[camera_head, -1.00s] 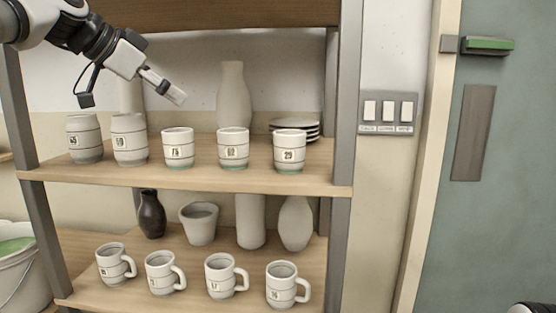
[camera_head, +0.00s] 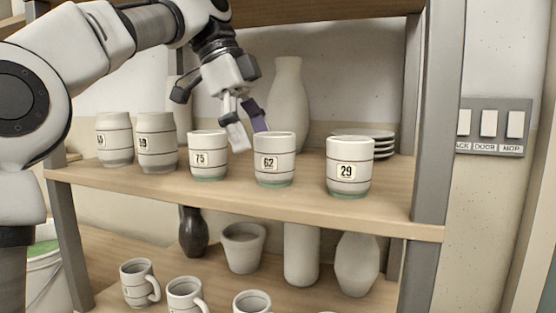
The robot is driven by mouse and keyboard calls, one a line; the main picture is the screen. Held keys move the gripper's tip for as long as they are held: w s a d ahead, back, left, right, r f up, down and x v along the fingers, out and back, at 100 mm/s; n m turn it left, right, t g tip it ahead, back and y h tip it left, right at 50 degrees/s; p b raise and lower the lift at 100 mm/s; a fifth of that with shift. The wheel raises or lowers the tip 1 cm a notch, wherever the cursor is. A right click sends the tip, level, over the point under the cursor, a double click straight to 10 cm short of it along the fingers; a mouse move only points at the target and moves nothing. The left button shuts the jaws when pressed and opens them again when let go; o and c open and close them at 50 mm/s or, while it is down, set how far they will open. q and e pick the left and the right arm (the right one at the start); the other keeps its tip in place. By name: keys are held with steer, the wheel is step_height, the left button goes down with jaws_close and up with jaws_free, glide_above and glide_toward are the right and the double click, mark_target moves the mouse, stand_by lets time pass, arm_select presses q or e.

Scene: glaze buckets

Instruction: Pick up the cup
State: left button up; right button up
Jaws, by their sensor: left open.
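White banded cups stand in a row on the upper shelf. Handle-less cup 75 (camera_head: 208,157), cup 62 (camera_head: 274,160) and cup 29 (camera_head: 349,167) have green-tinted bases. Two more cups (camera_head: 115,140) (camera_head: 156,143) stand to the left. Mugs with handles (camera_head: 139,284) (camera_head: 184,295) (camera_head: 251,303) stand on the lower shelf. My left gripper (camera_head: 248,136) is open and empty, pointing down behind the row, between cups 75 and 62. Cup 62 partly hides one fingertip; I cannot tell whether it touches. My right gripper is not visible.
A tall pale vase (camera_head: 289,92) and stacked plates (camera_head: 372,140) stand at the back of the upper shelf (camera_head: 300,207). A grey post (camera_head: 438,120) bounds it on the right. A dark vase (camera_head: 193,232), a pot (camera_head: 243,248) and pale vases (camera_head: 301,254) (camera_head: 357,264) stand below.

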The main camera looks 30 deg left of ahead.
mark_target(281, 156)
arm_select(q)
steer(key=shift+w+d+r+p, duration=0.1)
steer(key=shift+w+d+p, duration=0.15)
steer(key=shift+d, duration=0.35)
steer(key=shift+w+d+r+p, duration=0.1)
steer(key=shift+d+p, duration=0.15)
steer(key=shift+d, duration=0.35)
steer(key=b+x, duration=0.2)
steer(key=x, duration=0.1)
steer(key=shift+d+f, duration=0.1)
steer(key=shift+d, duration=0.4)
steer(key=shift+w+f, duration=0.15)
steer(key=shift+f, duration=0.05)
steer(key=shift+a+r, duration=0.1)
steer(key=c, duration=1.4)
